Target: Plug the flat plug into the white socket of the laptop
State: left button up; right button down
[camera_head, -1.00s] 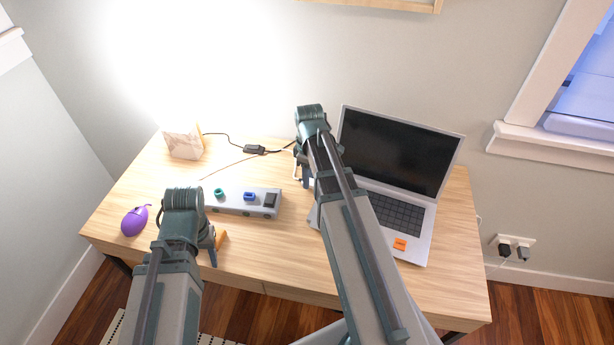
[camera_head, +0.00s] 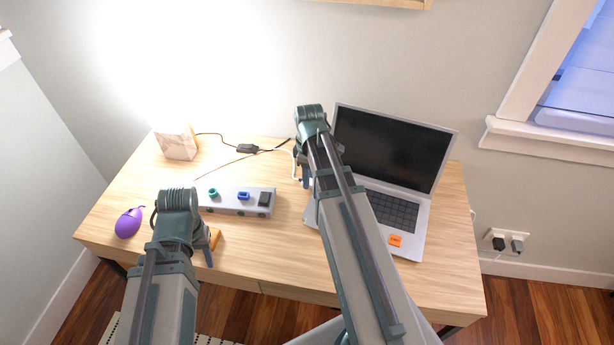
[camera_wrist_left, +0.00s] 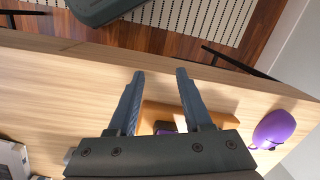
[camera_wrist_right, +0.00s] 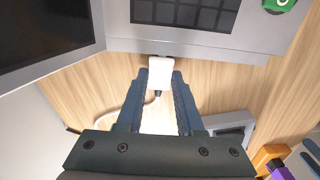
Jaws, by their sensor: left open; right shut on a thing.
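My right gripper (camera_wrist_right: 160,76) is shut on a white plug (camera_wrist_right: 160,73) with a white cable trailing back from it. The plug points at the side edge of the laptop (camera_wrist_right: 120,44), at or very near a small dark spot there. I cannot tell whether it touches or has entered. In the head view the laptop (camera_head: 390,150) stands open, and my right arm hides part of its left side.
A grey strip (camera_head: 240,203) with coloured sockets lies mid-table. A purple mouse-like thing (camera_head: 129,223) is at the left, a lamp (camera_head: 176,144) at the back left. A dark cable with an adapter (camera_head: 247,148) runs behind. A wall outlet (camera_head: 508,242) is at the right.

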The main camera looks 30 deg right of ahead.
jog(key=shift+c, duration=2.3)
grip_release()
pick_arm(q)
jog(key=shift+r, duration=0.1)
pick_arm(e)
jog(key=shift+r, duration=0.15)
pick_arm(q)
notch_tip(320, 180, up, 14)
jog(key=p, duration=1.3)
jog(key=shift+f+p, duration=0.2)
jog(key=shift+p, duration=0.2)
pick_arm(e)
notch_tip(320, 180, up, 14)
jog(key=shift+f, duration=0.25)
jog(key=s+a+m, duration=0.1)
jog(key=s+a, duration=0.3)
jog(key=a, duration=0.4)
jog(key=s+a+m, duration=0.2)
jog(key=s+a, duration=0.2)
jog(key=a, duration=0.4)
jog(key=s+a+m+h, duration=0.1)
jog(key=s+a, duration=0.3)
jog(key=a, duration=0.4)
jog(key=shift+m, duration=0.3)
